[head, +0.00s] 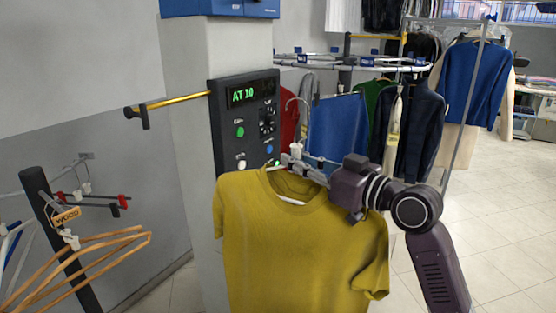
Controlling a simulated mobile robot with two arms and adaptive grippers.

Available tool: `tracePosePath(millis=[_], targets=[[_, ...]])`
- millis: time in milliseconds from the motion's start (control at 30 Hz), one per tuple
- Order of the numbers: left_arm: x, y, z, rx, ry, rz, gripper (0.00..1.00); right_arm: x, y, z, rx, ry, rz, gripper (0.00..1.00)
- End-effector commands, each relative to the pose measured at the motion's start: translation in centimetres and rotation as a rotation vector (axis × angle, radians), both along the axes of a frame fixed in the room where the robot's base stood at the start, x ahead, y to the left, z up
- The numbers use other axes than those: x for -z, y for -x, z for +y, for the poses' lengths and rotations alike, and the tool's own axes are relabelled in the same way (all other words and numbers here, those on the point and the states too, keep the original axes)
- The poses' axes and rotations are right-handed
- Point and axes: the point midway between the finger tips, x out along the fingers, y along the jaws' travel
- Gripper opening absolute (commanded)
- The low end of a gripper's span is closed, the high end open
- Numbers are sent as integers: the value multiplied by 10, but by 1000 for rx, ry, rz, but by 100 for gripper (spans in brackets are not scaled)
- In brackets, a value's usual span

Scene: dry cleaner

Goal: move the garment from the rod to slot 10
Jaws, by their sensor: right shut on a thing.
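The garment, a mustard-yellow T-shirt (300,250), hangs upright in front of the grey pillar. My right gripper (290,161) is at the shirt's collar, shut on its hanger; the fingers and the shirt hide most of the hanger. A yellow rod (178,101) with a black end sticks out left of the control panel and is bare. The black control panel (246,120) reads "AT 10". The conveyor rail (340,62) with small blue tags runs behind the panel; I cannot read the tag numbers, so slot 10 cannot be told. My left gripper is not in view.
A blue garment (336,130) and dark garments (420,130) hang from the conveyor close behind my right gripper. A black stand (60,235) with wooden hangers (90,262) stands at left. A rack with a blue sweater (470,85) is at right. The right floor is clear.

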Motion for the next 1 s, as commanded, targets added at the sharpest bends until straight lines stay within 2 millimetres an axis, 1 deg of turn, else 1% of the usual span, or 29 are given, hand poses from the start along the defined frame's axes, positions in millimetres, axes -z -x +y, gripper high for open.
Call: tracePosePath(millis=[33,200,433,667,1000], targets=[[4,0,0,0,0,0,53,1,4,-8,3,2,-3,0],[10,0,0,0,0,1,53,1,18,-29,2,1,-2,0],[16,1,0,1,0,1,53,0,32,-51,2,0,-1,0],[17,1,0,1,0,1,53,0,37,-59,1,0,-1,0],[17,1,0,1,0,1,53,1,38,-59,0,0,-1,0]])
